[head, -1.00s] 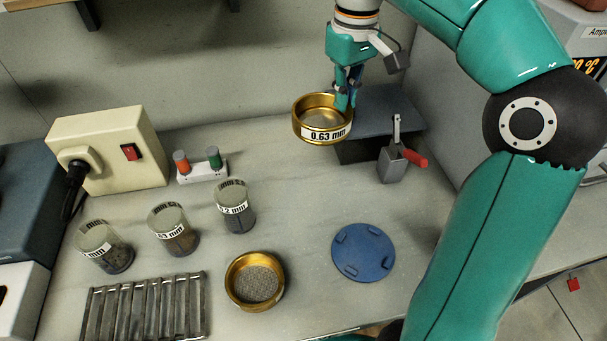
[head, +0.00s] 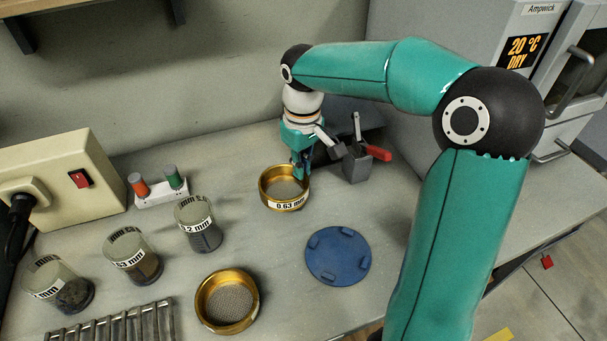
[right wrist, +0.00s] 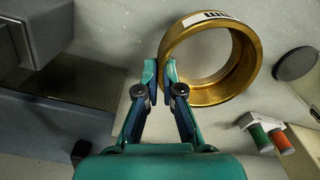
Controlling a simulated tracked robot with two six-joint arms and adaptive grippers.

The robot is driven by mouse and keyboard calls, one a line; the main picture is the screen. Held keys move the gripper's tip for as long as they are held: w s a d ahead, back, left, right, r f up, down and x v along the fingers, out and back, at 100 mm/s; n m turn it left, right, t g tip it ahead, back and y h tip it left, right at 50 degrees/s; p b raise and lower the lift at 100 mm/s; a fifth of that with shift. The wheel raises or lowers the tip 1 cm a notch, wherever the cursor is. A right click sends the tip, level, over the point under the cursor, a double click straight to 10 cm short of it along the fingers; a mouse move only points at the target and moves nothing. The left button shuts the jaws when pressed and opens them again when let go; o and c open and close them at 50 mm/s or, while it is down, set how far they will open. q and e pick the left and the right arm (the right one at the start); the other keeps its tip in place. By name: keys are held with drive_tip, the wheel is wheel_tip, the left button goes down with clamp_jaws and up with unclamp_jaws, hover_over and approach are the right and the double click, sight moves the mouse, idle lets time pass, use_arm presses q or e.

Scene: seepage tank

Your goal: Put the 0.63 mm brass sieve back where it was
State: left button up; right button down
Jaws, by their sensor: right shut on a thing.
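The 0.63 mm brass sieve (head: 283,204) is a shallow gold ring with a white label, at the middle of the bench in the head view. My right gripper (head: 300,172) is shut on its rim at the back right side. In the right wrist view the fingers (right wrist: 163,75) pinch the rim of the sieve (right wrist: 222,90). I cannot tell for sure whether the sieve touches the bench. A second brass sieve (head: 227,318) lies nearer the front, and a round blue plate (head: 338,257) with raised tabs lies to the right of it. My left gripper is not in view.
Several labelled glass jars (head: 133,257) stand at the left, beside a metal rack (head: 110,325). A grey clamp with a red handle (head: 358,160) stands right of my gripper.

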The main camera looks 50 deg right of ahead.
drive_tip(key=shift+f, duration=1.35)
drive_tip(key=shift+f, duration=0.1)
drive_tip(key=c, duration=1.3)
unclamp_jaws()
wheel_tip(320, 180, up, 12)
drive_tip(key=shift+d+r+p, duration=0.1)
drive_tip(key=shift+p, duration=0.7)
drive_tip(key=shift+s, duration=0.1)
